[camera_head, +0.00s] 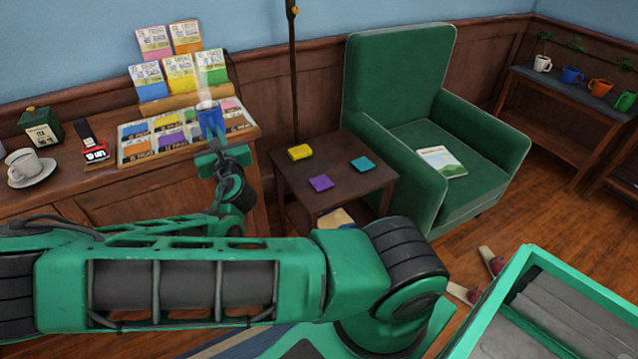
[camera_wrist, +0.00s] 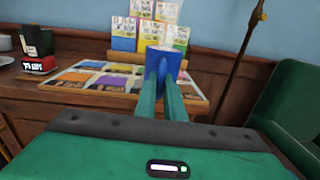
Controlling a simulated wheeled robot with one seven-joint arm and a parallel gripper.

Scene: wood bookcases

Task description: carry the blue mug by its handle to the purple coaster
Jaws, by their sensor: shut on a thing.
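The blue mug (camera_head: 211,121) is at the front part of the tea bag tray on the wooden cabinet, with pale steam above it. In the wrist view the mug (camera_wrist: 163,62) is at the tips of my green fingers. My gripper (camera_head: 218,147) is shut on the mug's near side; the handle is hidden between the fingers. I cannot tell whether the mug touches the tray. The purple coaster (camera_head: 321,183) lies flat and bare near the front edge of the small dark side table (camera_head: 345,163), to the right of my gripper.
A yellow coaster (camera_head: 300,152) and a teal coaster (camera_head: 362,164) lie on the same table. A floor lamp pole (camera_head: 293,80) rises behind it. A green armchair (camera_head: 400,75) stands close on the right. A white cup on a saucer (camera_head: 30,183) is at far left.

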